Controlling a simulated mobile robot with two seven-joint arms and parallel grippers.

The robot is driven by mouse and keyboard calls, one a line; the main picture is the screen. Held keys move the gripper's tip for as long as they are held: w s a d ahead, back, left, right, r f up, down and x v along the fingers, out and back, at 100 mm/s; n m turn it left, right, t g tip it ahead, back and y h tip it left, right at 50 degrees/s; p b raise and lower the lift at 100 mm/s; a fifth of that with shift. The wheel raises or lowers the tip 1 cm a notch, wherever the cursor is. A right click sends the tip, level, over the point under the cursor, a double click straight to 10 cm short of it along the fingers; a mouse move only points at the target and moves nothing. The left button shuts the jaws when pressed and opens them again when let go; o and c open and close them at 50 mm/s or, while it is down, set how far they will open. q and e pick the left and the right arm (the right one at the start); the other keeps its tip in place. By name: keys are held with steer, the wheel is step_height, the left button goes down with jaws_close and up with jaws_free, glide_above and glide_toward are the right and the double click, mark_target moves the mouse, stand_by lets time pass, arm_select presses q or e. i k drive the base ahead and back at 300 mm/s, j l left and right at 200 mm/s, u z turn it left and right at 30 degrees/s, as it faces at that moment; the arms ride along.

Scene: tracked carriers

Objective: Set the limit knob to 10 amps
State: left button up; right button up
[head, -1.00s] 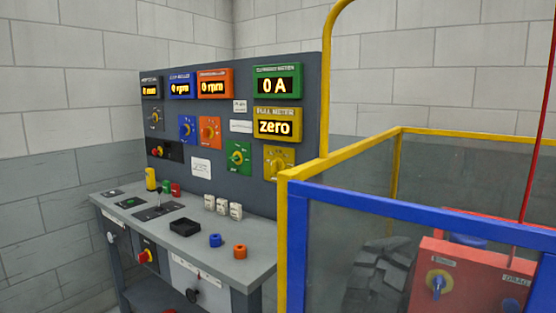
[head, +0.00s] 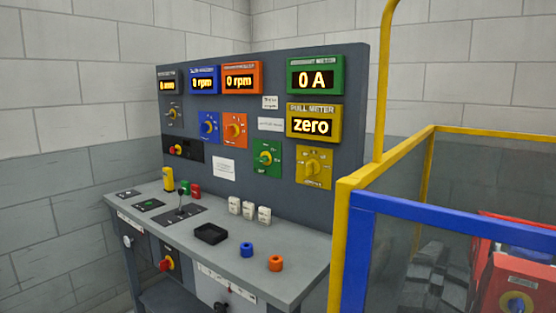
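A grey control panel stands behind a bench in the head view. The marks around this knob are too small to read, and I cannot tell which knob is the limit knob. A yellow plate to its right has another yellow knob (head: 313,166), below the pull meter (head: 314,123) reading "zero". Blue (head: 209,126) and orange (head: 235,130) plates with knobs sit further left. Neither gripper shows in this view.
A yellow and blue framed guard (head: 440,213) stands at the right, close to the bench's right end.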

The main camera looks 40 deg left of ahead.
mark_target(265, 158)
steer(key=j+z, duration=0.4)
steer(key=j, duration=0.95)
steer(key=k+j+z, duration=0.1)
steer(key=j, duration=0.35)
